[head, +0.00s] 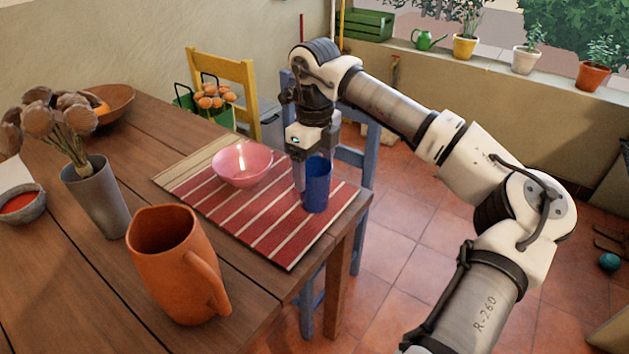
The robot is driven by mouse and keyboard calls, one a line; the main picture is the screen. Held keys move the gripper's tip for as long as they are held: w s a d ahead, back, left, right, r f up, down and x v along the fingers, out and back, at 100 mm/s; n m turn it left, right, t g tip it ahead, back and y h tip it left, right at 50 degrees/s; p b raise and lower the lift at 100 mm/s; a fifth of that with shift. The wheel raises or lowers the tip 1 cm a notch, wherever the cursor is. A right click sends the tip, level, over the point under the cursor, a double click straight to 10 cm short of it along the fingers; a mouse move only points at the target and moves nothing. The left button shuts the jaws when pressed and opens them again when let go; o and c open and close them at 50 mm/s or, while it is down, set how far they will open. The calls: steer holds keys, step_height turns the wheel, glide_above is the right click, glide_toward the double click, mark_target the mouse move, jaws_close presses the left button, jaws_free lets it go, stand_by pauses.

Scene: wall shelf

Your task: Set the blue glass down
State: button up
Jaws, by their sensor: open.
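In the head view, the blue glass (317,190) stands upright on the red striped mat (275,236), near the mat's right end. My gripper (314,177) points down at the glass from above. One finger shows along the glass's left side; the other finger is not clearly visible. The gripper is open, and I cannot tell whether a finger touches the glass. A pink bowl (242,166) sits on the mat to the left of the glass.
On the wooden table (135,255), an orange jug (172,270) stands in front, with a grey vase (103,205) of dried flowers and a small bowl (20,204) at left. A wooden bowl (112,101) is farther back. Blue (350,157) and yellow (222,70) chairs stand beyond the table.

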step_height(320, 180, up, 7)
stand_by(0.3)
